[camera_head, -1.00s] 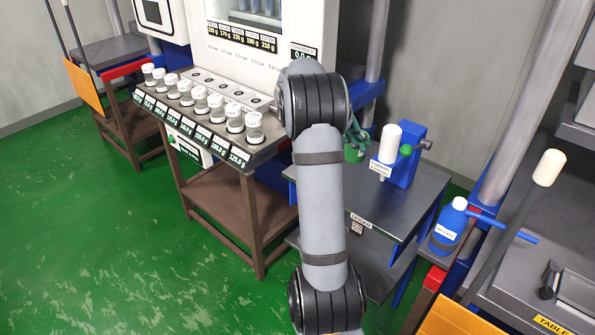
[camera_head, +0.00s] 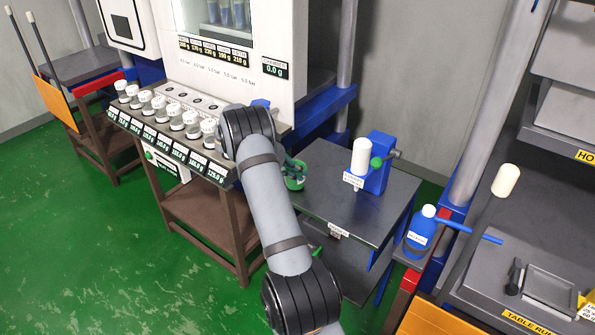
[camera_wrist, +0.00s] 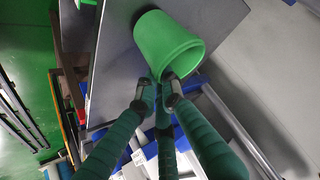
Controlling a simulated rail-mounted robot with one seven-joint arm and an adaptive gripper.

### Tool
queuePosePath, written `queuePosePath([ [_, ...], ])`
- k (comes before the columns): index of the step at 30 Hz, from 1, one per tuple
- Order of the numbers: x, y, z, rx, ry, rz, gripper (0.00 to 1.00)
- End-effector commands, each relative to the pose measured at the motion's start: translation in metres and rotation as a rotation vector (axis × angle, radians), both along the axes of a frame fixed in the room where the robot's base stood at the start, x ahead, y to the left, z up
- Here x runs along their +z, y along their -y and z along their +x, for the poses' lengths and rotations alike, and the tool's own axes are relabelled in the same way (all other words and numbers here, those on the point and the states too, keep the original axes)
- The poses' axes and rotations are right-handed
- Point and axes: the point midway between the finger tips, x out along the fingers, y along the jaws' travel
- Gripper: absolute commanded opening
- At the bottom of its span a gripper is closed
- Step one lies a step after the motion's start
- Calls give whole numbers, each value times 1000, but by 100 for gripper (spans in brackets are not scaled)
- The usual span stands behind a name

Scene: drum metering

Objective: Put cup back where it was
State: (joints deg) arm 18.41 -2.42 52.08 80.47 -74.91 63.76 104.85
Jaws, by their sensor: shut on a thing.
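A green cup (camera_head: 296,181) is at the left side of the grey side table, partly hidden by my arm and gripper. My gripper (camera_head: 293,165) is shut on the cup near its rim. In the wrist view the cup (camera_wrist: 165,38) fills the upper middle, and the green fingers of my gripper (camera_wrist: 160,82) meet at its rim. I cannot tell whether the cup's base touches the table or is a little above it.
The grey side table (camera_head: 345,215) is mostly bare. A blue dispenser (camera_head: 378,168) with a white cylinder (camera_head: 361,157) stands at its back right. Left is a rack of white-capped jars (camera_head: 160,108). A blue bottle (camera_head: 420,232) stands right.

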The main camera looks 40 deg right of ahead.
Motion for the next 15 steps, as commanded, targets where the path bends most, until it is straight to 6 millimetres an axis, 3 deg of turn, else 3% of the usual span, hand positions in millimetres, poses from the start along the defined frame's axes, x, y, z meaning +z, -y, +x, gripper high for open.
queuePosePath([
  [14,-9,0,1,1,2,0,0],
  [15,-8,0,0,1,1,0,8],
])
